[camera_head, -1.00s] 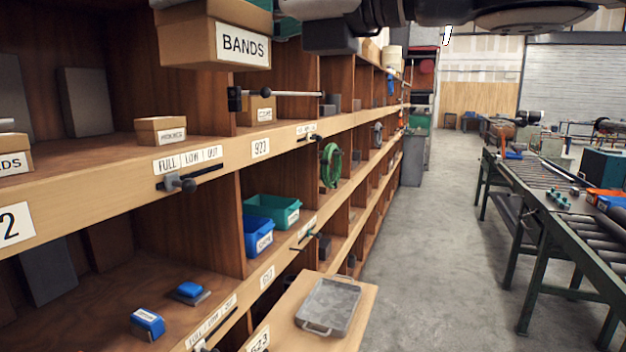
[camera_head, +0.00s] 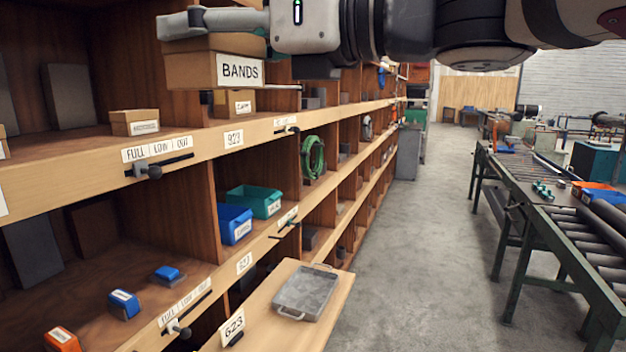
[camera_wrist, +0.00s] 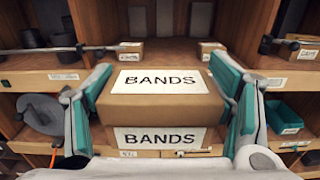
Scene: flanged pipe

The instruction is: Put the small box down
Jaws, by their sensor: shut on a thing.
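The small brown cardboard box (camera_head: 222,68) is held in the air at the top of the head view, in front of the upper shelf. It has a white BANDS label on its side. In the wrist view the box (camera_wrist: 165,100) fills the middle, level-looking, with BANDS labels on its top and lower front face. My gripper (camera_wrist: 163,92) is shut on it, with one teal-padded finger along each side. The wooden shelf board (camera_wrist: 270,73) shows behind the box. The box's underside is hidden, and I cannot tell its exact gap to the shelf.
Small cartons (camera_head: 134,122) stand on the upper shelf, with upright dividers between bays. Blue (camera_head: 235,224) and teal (camera_head: 254,200) bins are on the shelf below. A grey tray (camera_head: 306,292) lies on a low board. The aisle floor is clear, with a roller conveyor at right.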

